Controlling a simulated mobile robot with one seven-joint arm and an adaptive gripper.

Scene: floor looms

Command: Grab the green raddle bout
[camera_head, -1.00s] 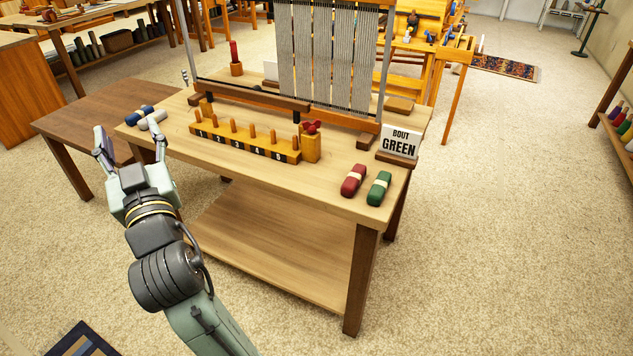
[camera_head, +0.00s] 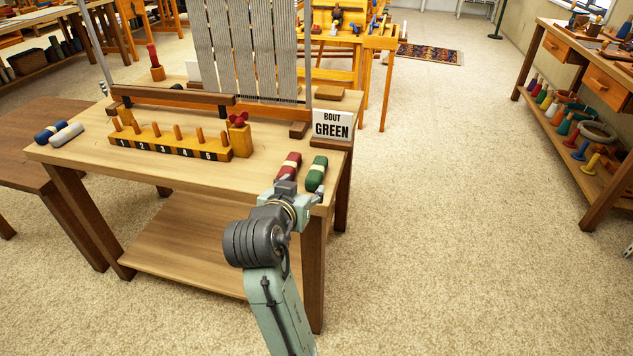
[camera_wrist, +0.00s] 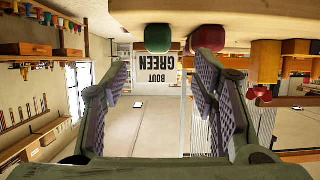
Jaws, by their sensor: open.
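My gripper (camera_head: 300,188) is open and empty at the table's front edge, in front of the two bouts. In the wrist view, which is upside down, the green bout (camera_wrist: 158,38) shows at the top between my open fingers (camera_wrist: 160,82). The red bout (camera_wrist: 208,38) is beside it, near the right finger. In the head view the gripper partly covers the red bout's near end.
A sign reading "BOUT GREEN" (camera_head: 332,125) stands behind the green bout. A numbered peg rack (camera_head: 170,145) is further left, with a blue bout (camera_head: 50,132) and a grey one (camera_head: 67,135) at the far left.

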